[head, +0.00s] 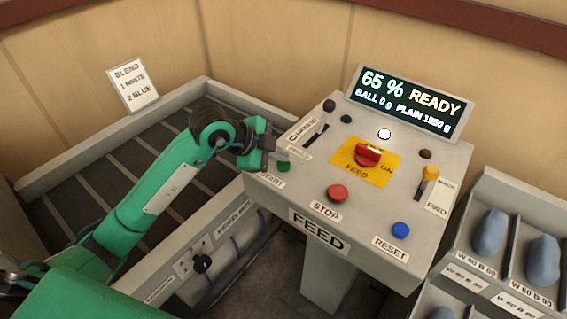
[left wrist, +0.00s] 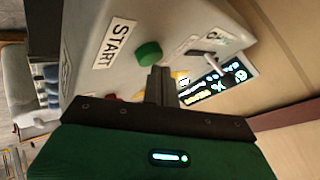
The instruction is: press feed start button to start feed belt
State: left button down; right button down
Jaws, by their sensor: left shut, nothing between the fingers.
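The green start button (head: 283,167) is on the left front of the grey feed console (head: 270,197), beside the START label. It also shows in the left wrist view (left wrist: 149,53), with the START label (left wrist: 115,43) to its left. My left gripper (head: 268,160) is shut and empty, close to the green button on its left side in the head view. In the left wrist view its closed fingers (left wrist: 159,84) are just below the button. A small gap seems to separate them, but I cannot tell whether they touch. My right gripper is not in view.
The console also carries a red stop button (head: 337,194), a blue reset button (head: 400,229), a red rotary switch (head: 367,156), levers and a display (head: 412,103) reading 65 % READY. A slatted conveyor (head: 95,183) lies behind my left arm. Bins with grey-blue bags (head: 490,233) stand at right.

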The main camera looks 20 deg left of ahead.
aim_at(279, 165)
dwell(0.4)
pick_arm(q)
jog(key=shift+f, duration=0.5)
dwell(0.3)
jog(key=shift+r, duration=0.1)
jog(key=shift+r+p, duration=0.65)
jog(key=shift+r, duration=0.2)
jog(key=shift+r, duration=0.2)
notch_tip(279, 165, up, 5)
jog(key=p, duration=0.4)
jog(key=shift+f, duration=0.15)
